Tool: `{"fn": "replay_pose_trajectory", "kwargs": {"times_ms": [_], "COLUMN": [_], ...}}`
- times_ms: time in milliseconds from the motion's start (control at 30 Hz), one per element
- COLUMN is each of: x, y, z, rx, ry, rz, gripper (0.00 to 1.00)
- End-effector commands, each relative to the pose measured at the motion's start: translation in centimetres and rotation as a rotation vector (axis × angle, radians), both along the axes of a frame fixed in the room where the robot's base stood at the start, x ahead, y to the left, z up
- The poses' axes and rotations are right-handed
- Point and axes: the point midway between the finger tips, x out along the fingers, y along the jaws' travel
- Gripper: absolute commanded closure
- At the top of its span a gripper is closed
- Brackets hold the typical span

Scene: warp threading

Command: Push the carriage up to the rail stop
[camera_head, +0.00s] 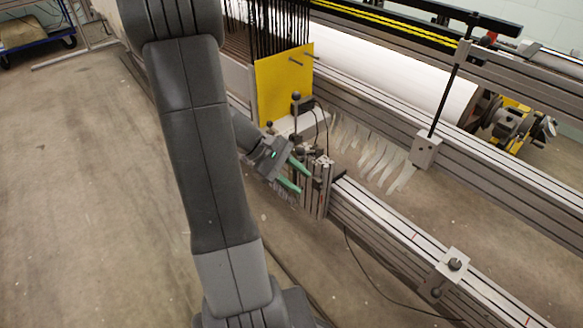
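The rail (400,229) is a long grey aluminium profile running from the middle of the view to the lower right. The carriage seems to be the metal assembly (316,190) on the rail, just right of my gripper, with a yellow plate (282,82) rising behind it. A small light block with a dark knob (453,264), which looks like the rail stop, sits farther down the rail at the lower right, well apart from the assembly. My gripper (297,175) has its two green fingers spread, tips close to the assembly. I cannot tell if they touch it.
The rail top is bare between the assembly and the block. A thin black cable (370,278) hangs beside the rail. A white roll (420,88) and a block with an upright black rod (426,148) stand behind. Open concrete floor (90,190) lies at the left.

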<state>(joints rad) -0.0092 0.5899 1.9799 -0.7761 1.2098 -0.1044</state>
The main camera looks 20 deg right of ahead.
Motion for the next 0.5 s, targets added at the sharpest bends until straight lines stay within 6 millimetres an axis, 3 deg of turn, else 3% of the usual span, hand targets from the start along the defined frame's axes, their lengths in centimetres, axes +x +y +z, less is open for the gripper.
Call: {"fn": "replay_pose_trajectory", "kwargs": {"times_ms": [33, 233, 500], "x": [1.5, 7.6, 15.2], "y": [-0.2, -0.8, 0.1], "z": [-1.5, -5.4, -12.4], "rx": [-0.032, -0.174, -0.368], "ry": [0.039, 0.175, 0.338], "rz": [0.042, 0.219, 0.465], "gripper": [0.64, 0.64, 0.64]}}
